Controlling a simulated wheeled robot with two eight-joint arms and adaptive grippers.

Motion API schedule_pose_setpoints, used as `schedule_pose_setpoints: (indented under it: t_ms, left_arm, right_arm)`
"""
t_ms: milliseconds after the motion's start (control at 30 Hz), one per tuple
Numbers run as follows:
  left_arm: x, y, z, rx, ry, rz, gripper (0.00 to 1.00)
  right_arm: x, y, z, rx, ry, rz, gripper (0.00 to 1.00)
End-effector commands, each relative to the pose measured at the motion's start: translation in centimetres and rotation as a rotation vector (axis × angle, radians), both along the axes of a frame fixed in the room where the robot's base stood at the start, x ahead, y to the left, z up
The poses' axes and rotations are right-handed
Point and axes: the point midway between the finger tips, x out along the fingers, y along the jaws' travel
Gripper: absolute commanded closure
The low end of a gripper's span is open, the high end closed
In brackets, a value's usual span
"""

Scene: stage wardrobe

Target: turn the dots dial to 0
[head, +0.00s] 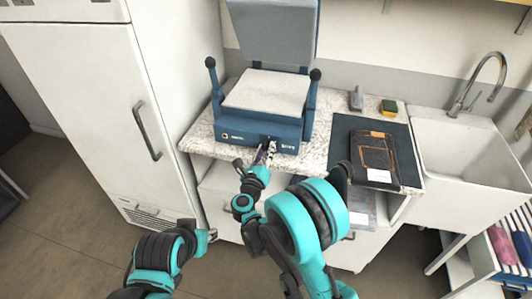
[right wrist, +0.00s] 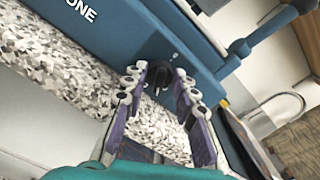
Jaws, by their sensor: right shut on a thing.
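The blue heat press (head: 258,133) stands on the speckled counter, with its pale flat plate (head: 268,92) facing up and its upper part raised behind. A black dial (right wrist: 159,76) sits on its blue front panel. My right gripper (right wrist: 163,82) is shut on this dial, one finger on each side. In the head view my right gripper (head: 266,150) is at the front panel and mostly covers the dial. The dial's marks and pointer setting cannot be read. My left gripper (head: 211,236) is low in front of the cabinet, away from the press; its jaws are too small to judge.
Folded dark jeans (head: 374,155) lie on a dark mat (head: 342,136) right of the press. A grey bottle-like item (head: 356,98) and a sponge (head: 389,107) stand behind. A sink (head: 460,145) is at right, a tall white fridge (head: 90,100) at left.

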Motion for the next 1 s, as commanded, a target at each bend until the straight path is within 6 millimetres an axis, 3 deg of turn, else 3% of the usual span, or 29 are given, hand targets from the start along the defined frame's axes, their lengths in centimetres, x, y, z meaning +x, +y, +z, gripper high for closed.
schedule_pose_setpoints:
  t_ms: [500,1000]
  left_arm:
    - [0.0,0.0,-1.7,0.0,0.0,0.0,0.64]
    - [0.0,0.0,-2.0,0.0,0.0,0.0,0.64]
  right_arm:
    - [0.1,0.1,-0.2,-0.479,0.107,0.0,1.0]
    - [0.1,0.2,-0.2,-0.942,0.211,-0.001,1.0]
